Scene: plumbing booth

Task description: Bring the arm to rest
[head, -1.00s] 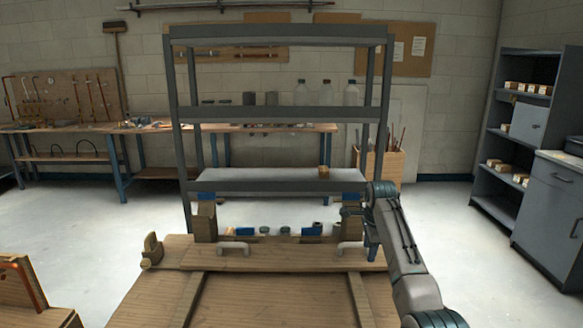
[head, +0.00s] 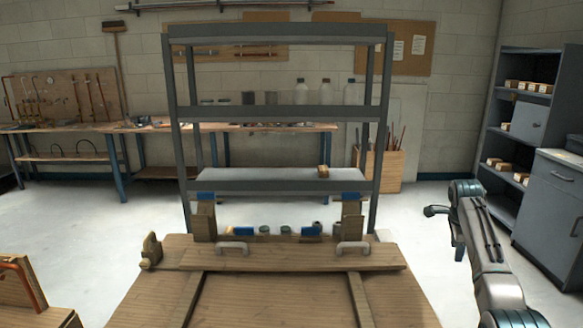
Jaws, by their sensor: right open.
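My right arm comes in from the lower right. Its gripper (head: 459,252) hangs pointing down over the pale floor, to the right of the wooden bench (head: 270,290). It is open and I see nothing in it; its fingertips are small and hard to make out. It touches neither the bench nor the grey rack (head: 272,113). My left gripper is out of view.
The bench carries two pale handles (head: 352,247), upright wooden blocks (head: 206,221) and small blue and green parts. A small wooden block (head: 323,171) sits on the rack's lower shelf. A grey cabinet (head: 550,205) stands at the right. Floor between is clear.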

